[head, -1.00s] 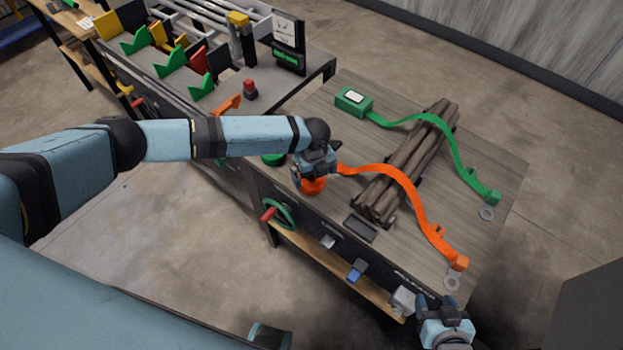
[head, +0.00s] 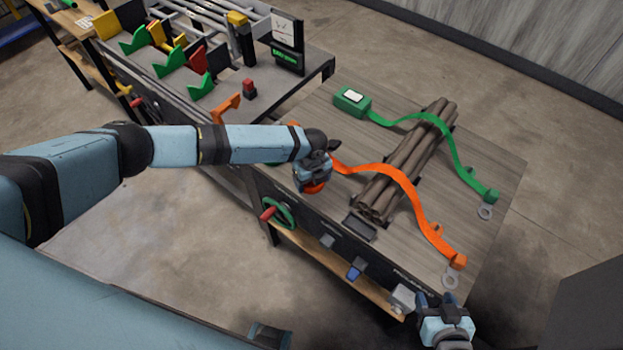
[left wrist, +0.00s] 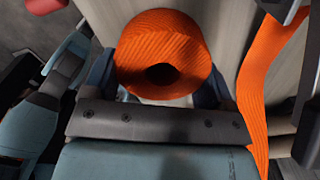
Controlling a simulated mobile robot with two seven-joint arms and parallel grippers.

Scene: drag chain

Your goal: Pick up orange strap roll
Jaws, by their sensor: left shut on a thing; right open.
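The orange strap roll (left wrist: 165,47) is a ribbed orange ring with a dark hole, close up in the left wrist view. In the head view only a bit of the roll (head: 314,188) shows under my left gripper (head: 312,176), near the table's left front edge. My left gripper is shut on the roll, with a finger on each side of it. I cannot tell whether the roll is clear of the tabletop. The orange strap (head: 405,190) runs right across the table to an end fitting (head: 458,262). My right gripper (head: 436,300) is open and empty off the table's front edge.
A bundle of brown rods (head: 410,160) lies across the table (head: 320,108). A green strap (head: 448,145) runs from a green box (head: 353,101) behind it. A red-handled green wheel (head: 280,214) is on the table front. A second bench with coloured brackets stands at the back left.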

